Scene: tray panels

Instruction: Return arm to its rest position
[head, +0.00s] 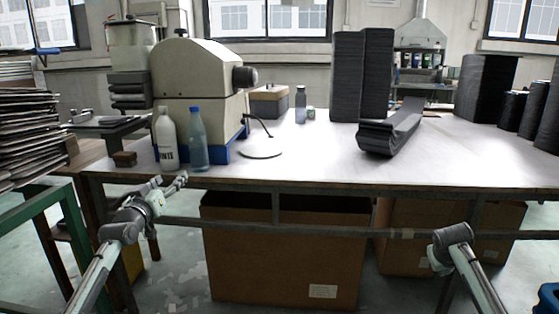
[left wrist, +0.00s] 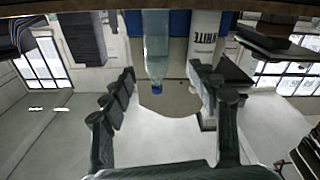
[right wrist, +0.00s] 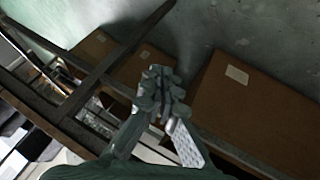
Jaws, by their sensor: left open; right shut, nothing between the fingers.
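My left gripper (head: 168,184) is open and empty at the front edge of the table, just below two bottles. In the left wrist view, which is upside down, its spread fingers (left wrist: 160,78) frame a blue-capped clear bottle (left wrist: 156,45) and a white bottle (left wrist: 204,38) beyond them, with no contact visible. My right arm comes in at the lower right of the head view, in front of the table, and its fingers cannot be made out there. In the right wrist view my right gripper (right wrist: 160,85) is shut and empty, with cardboard boxes behind it.
The clear bottle (head: 197,140) and white bottle (head: 166,138) stand near the table's front left edge beside a beige machine (head: 200,75). Dark curved panels (head: 390,130) and upright dark stacks (head: 362,75) stand on the table (head: 300,165). A large cardboard box (head: 280,255) sits below.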

